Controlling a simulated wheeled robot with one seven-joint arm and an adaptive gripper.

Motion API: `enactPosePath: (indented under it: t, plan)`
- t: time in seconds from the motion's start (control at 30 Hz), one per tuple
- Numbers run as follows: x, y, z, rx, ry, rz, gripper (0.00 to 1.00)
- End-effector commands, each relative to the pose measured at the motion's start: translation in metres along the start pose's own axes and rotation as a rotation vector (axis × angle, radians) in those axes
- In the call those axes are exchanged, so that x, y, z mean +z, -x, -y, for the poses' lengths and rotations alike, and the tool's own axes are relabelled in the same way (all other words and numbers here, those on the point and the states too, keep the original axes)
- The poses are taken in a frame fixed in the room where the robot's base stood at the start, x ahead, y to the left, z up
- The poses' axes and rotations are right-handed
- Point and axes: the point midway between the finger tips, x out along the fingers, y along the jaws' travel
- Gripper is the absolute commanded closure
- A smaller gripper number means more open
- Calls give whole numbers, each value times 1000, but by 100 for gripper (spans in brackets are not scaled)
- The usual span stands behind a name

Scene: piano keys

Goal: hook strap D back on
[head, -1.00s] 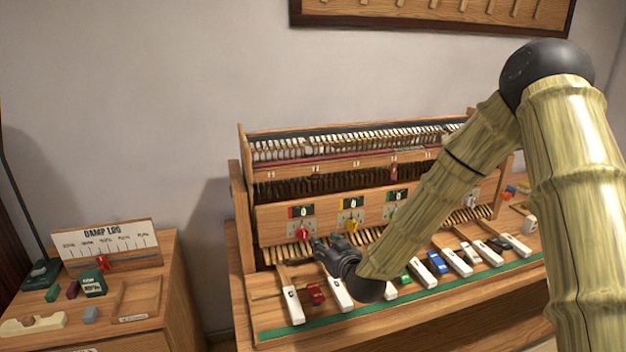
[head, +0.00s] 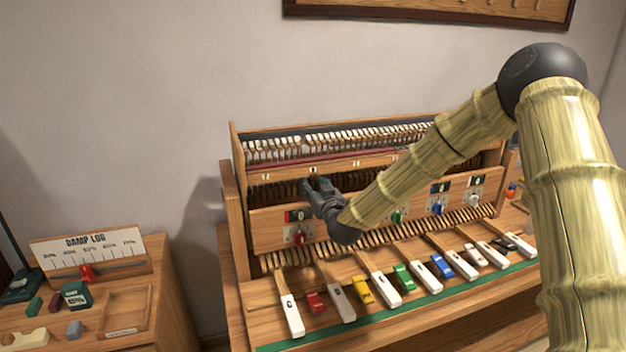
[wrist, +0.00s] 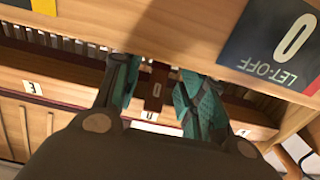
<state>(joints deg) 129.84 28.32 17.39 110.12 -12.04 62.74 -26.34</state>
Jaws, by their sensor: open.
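My gripper (head: 317,184) is at the upper front of the piano action, just below the label D on the wooden rail (head: 337,168). In the wrist view my gripper (wrist: 160,85) is open, with a teal finger on each side. A small dark red-brown strap with a white mark, which looks like strap D (wrist: 157,84), shows between the fingers. The white D label (wrist: 152,115) shows on the rail beyond it. I cannot tell whether a finger touches the strap or how its end sits. In the head view my gripper hides the strap.
A panel with a "LET-OFF" plate (wrist: 284,46) and dials, such as the red one (head: 300,238), is close below my gripper. White and coloured keys (head: 385,290) lie in front. The damp log stand (head: 92,262) is on a side cabinet at left.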

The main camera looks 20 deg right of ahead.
Motion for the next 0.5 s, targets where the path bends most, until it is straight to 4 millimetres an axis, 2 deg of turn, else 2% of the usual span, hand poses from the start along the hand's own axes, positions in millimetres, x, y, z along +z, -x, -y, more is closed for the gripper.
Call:
enactPosePath:
  t: [0.2, 0.5]
  plan:
    - [-1, -22, 1, -1, 1, 0, 59]
    - [0, -27, 0, 0, 0, 0, 59]
